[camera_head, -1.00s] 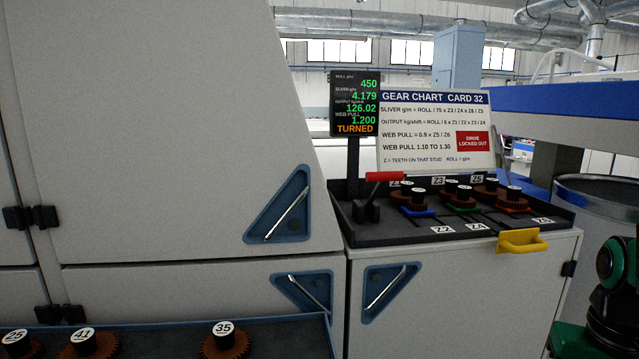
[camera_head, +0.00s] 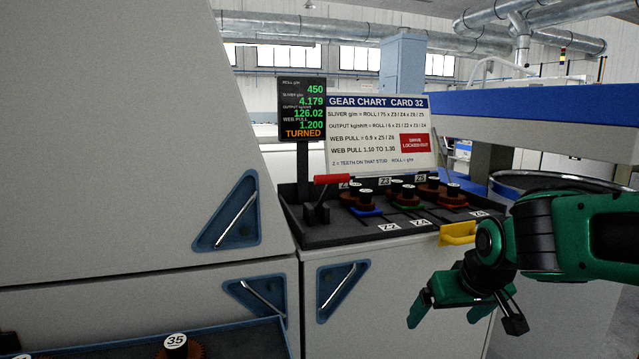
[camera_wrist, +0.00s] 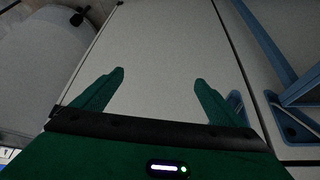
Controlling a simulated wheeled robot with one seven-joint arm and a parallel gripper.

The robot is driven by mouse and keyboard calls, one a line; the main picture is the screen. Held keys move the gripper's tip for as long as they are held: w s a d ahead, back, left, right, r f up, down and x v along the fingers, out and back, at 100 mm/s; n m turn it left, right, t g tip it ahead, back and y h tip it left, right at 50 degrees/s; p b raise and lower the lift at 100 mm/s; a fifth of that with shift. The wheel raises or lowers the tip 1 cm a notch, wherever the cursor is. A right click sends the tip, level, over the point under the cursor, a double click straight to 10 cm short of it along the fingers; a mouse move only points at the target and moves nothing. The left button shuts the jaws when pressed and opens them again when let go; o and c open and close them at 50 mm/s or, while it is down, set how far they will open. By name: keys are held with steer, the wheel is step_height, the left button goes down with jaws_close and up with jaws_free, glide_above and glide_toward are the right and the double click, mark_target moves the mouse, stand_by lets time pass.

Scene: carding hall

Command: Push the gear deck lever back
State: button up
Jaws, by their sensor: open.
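The gear deck lever has a red handle (camera_head: 332,179) on a dark upright base (camera_head: 316,211) at the left end of the black gear deck (camera_head: 350,233). The handle lies nearly level and points right. My gripper (camera_head: 443,316) is open and empty, low and to the right of the lever, in front of the cabinet below the deck. In the wrist view my two green fingers (camera_wrist: 160,80) are spread apart over a pale cabinet face, with nothing between them. The lever does not show in the wrist view.
A yellow handle (camera_head: 457,233) sticks out at the deck's front right. Gears on studs stand right of the lever. A display (camera_head: 302,108) reading TURNED and a gear chart board (camera_head: 378,135) stand behind. A tray with gears (camera_head: 235,342) is at lower left.

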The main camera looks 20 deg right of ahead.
mark_target(321, 179)
steer(key=w+a+r+n+t+y, duration=0.1)
steer(key=w+a+r+n+t, duration=0.15)
steer(key=w+r, duration=0.3)
steer(key=w+a+r+n+t, duration=0.1)
steer(key=w+a+r+t, duration=0.3)
steer(key=w, duration=0.3)
steer(key=w+a+r+n+t+y, duration=0.1)
steer(key=w+a+r+t+y, duration=0.1)
steer(key=a+r+t, duration=0.3)
steer(key=w+a+r+n+t+y, duration=0.1)
steer(key=w+a+r+n, duration=0.2)
steer(key=r, duration=0.5)
steer(key=shift+m+g, duration=0.25)
steer(key=shift+m, duration=0.4)
steer(key=w, duration=0.3)
steer(key=w+a, duration=0.1)
steer(key=w, duration=0.2)
steer(key=w+a, duration=0.1)
steer(key=w, duration=0.3)
steer(key=shift+a, duration=0.1)
steer(key=c, duration=1.4)
steer(key=shift+a, duration=0.1)
